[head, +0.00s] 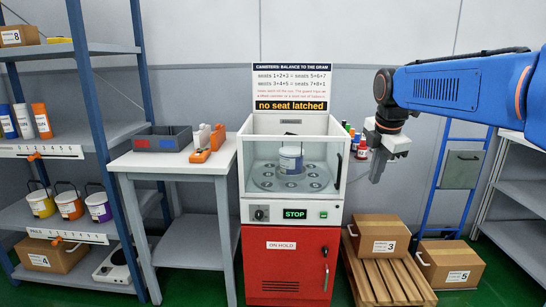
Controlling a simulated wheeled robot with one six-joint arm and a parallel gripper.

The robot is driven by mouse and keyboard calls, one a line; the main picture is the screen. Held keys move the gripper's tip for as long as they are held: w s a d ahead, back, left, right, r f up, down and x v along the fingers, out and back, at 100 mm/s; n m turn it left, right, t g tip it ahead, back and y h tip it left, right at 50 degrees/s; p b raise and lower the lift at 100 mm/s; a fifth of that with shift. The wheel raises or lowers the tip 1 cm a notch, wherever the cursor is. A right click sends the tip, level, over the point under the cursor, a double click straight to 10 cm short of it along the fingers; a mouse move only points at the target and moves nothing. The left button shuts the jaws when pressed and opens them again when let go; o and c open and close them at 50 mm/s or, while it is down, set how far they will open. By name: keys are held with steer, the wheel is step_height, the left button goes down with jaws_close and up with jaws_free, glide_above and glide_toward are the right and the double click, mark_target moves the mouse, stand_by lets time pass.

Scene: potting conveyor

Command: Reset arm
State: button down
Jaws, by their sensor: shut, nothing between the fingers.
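My arm reaches in from the right edge in the head view. My gripper (377,172) hangs at its end, pointing down, shut and empty. It is in the air to the right of the glass-sided machine (291,208), apart from it. Inside the machine, a white canister (290,160) stands on a round grey seat plate (266,178) with several seats. The machine's front shows a "STOP" display (295,213). A sign (291,88) above it reads "no seat latched". The red cabinet (285,270) below bears an "ON HOLD" label.
A white side table (185,163) at left holds a grey bin (162,130) and an orange device (203,150). A blue-framed shelf (60,133) stands far left. A blue hand truck (456,185) leans at right.

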steer(key=s+f+m, duration=0.6)
steer(key=s+m, duration=0.1)
steer(key=s, duration=0.3)
steer(key=s+f+m+t, duration=0.1)
steer(key=s+f+m, duration=0.4)
steer(key=s, duration=0.5)
steer(key=s+f+m, duration=0.6)
steer(key=s+m, duration=0.2)
steer(key=s, duration=0.2)
steer(key=shift+s+f+m, duration=0.3)
steer(key=shift+s+m, duration=0.05)
steer(key=shift+m, duration=0.05)
